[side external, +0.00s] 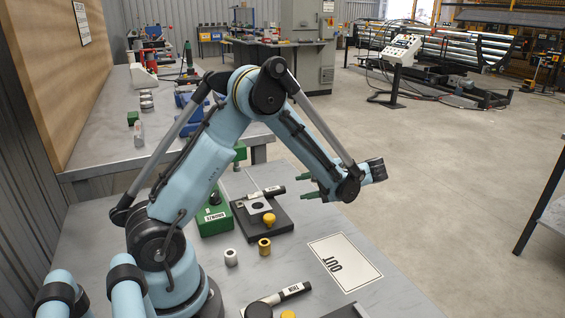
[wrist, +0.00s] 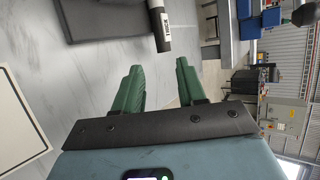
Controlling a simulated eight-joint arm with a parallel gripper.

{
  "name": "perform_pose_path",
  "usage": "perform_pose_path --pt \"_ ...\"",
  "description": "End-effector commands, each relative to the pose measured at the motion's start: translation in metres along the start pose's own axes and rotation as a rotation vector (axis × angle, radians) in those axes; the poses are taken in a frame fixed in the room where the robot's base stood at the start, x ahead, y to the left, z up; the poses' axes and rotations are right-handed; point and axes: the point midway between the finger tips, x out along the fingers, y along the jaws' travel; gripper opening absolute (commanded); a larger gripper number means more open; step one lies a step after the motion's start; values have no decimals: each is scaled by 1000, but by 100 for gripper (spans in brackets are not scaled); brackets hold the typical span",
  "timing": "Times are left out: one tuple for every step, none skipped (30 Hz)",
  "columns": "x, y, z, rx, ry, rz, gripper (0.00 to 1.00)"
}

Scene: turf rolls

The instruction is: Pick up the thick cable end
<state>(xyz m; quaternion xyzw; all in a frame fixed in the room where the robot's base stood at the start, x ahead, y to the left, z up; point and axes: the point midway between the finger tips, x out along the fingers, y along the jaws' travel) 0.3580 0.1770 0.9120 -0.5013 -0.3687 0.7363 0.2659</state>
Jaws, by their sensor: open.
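A cable end with a white, lettered sleeve and black ends (side external: 264,192) lies across the back of a black fixture plate on the bench. In the wrist view it shows at the top (wrist: 164,24), partly cut off, with small lettering I cannot read surely. A similar piece (side external: 280,298) at the front of the bench bears a label that seems to read THIN. My gripper (side external: 302,187) is above the bench, to the right of the fixture, its green fingers pointing left. In the wrist view my gripper (wrist: 159,66) is open and empty, with the cable end beyond the fingertips.
The black fixture plate (side external: 280,222) holds a yellow knob (side external: 269,219). A green box (side external: 214,218) stands left of it. Silver (side external: 231,257) and brass (side external: 264,246) cylinders stand in front. A white OUT sheet (side external: 345,262) lies flat at the right.

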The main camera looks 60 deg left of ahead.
Motion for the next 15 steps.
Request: perform_pose_path --pt "10 0 0 -1 -3 1 40" --pt "14 0 0 -1 -2 1 40" --pt "19 0 0 -1 -1 1 40" --pt "23 0 0 -2 -1 1 40" --pt "26 0 0 -1 -1 1 40" --pt "28 0 0 0 0 1 40" --pt "30 0 0 0 0 1 40" --pt "31 0 0 1 0 1 40" --pt "33 0 0 1 0 1 40" --pt "35 0 -1 0 0 1 40" --pt "38 -1 -1 0 0 1 40" --pt "42 -1 -2 -1 0 1 40" --pt "46 -2 -2 -2 -1 1 40" --pt "51 -2 -3 -2 -1 1 40" --pt "58 -3 -4 -2 -2 1 40"
